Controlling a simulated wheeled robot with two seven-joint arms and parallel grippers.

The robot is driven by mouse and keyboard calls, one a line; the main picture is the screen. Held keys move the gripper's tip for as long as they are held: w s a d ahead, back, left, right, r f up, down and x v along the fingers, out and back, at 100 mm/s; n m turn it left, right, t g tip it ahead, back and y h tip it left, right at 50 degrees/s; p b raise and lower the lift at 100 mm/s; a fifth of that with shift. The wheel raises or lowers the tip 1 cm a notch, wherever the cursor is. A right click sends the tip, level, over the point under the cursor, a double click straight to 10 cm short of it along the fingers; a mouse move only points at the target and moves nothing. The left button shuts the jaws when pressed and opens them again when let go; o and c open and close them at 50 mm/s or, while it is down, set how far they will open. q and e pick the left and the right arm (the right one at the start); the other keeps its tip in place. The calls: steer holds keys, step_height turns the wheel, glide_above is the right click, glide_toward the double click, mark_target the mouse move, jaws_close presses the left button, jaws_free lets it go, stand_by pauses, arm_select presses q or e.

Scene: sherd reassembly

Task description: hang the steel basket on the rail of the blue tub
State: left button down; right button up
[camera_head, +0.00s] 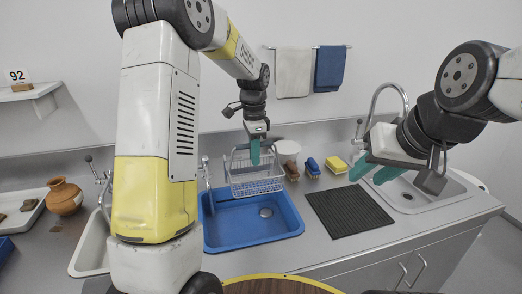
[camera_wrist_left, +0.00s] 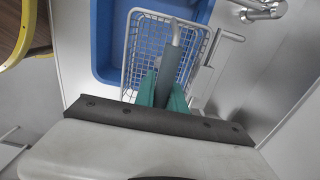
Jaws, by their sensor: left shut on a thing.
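The steel basket (camera_head: 256,186) is a wire basket at the back edge of the blue tub (camera_head: 287,228). My left gripper (camera_head: 257,152) is above it, its teal fingers shut on the basket's handle. In the left wrist view, the grey handle (camera_wrist_left: 172,62) runs between the fingers (camera_wrist_left: 164,92), and the basket (camera_wrist_left: 143,52) overlaps the blue tub (camera_wrist_left: 104,45). I cannot tell whether the basket touches the tub's rail. My right gripper (camera_head: 373,172) is open and empty, above the right counter.
A black ridged mat (camera_head: 349,211) lies right of the tub. Brushes (camera_head: 312,167), a yellow sponge (camera_head: 337,165) and a white bowl (camera_head: 288,149) stand behind. A sink (camera_head: 430,195) with a tall tap is at right; a clay jar (camera_head: 64,197) is at left.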

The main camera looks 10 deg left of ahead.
stand_by(0.3)
arm_select(q)
steer(key=c, duration=1.3)
jaws_free()
steer(key=shift+r, duration=0.1)
step_height(320, 180, up, 8)
steer(key=shift+f, duration=0.15)
steer(key=s+r+n+t, duration=0.1)
steer(key=s+n, duration=0.3)
steer(key=s, duration=0.4)
steer(key=s+a+r+n+t+h, duration=0.1)
steer(key=s+r+n+t, duration=0.1)
steer(key=s, duration=0.7)
steer(key=s+a+r+n+t+h, duration=0.1)
steer(key=s+r+n+t, duration=0.1)
steer(key=s+n, duration=0.4)
steer(key=shift+s+a+r+n+t, duration=0.1)
steer(key=shift+s+r+n+t, duration=0.15)
steer(key=shift+s, duration=0.5)
steer(key=shift+s+a+n+t, duration=0.15)
steer(key=shift+s+t, duration=0.2)
steer(key=shift+s, duration=0.4)
steer(key=shift+d, duration=0.1)
